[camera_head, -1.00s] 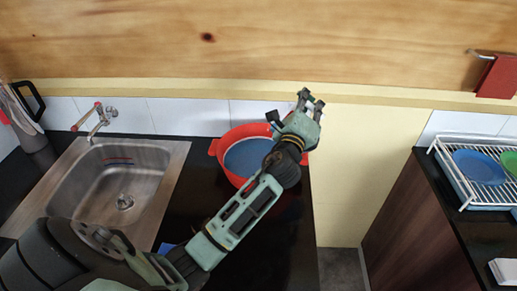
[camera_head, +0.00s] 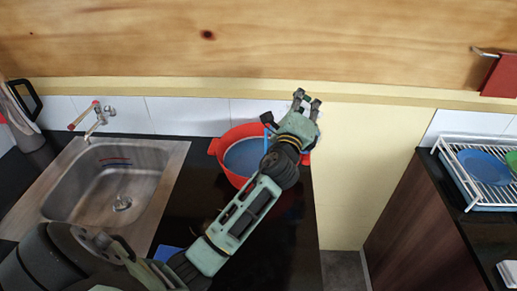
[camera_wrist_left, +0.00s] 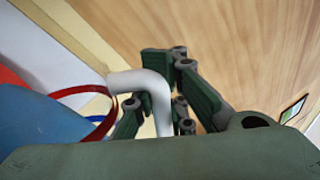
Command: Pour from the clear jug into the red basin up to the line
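The red basin (camera_head: 218,149) stands on the dark counter right of the sink, with blue liquid (camera_head: 243,157) in it. A line inside it cannot be made out. My left gripper (camera_head: 307,99) is over the basin's right far side; the forearm and wrist cover part of the basin. In the left wrist view a pale bent handle (camera_wrist_left: 158,92) runs between the fingers of my left gripper (camera_wrist_left: 158,110), which look closed on it. Beside it is a thin red rim (camera_wrist_left: 80,91), apparently of the clear jug; its body is hardly visible. My right gripper is out of view.
The steel sink (camera_head: 70,190) with its tap (camera_head: 98,120) is on the left. A dark jug-like vessel (camera_head: 28,135) stands in the left corner. A dish rack (camera_head: 468,184) with plates is on the right counter. A floor gap separates the counters.

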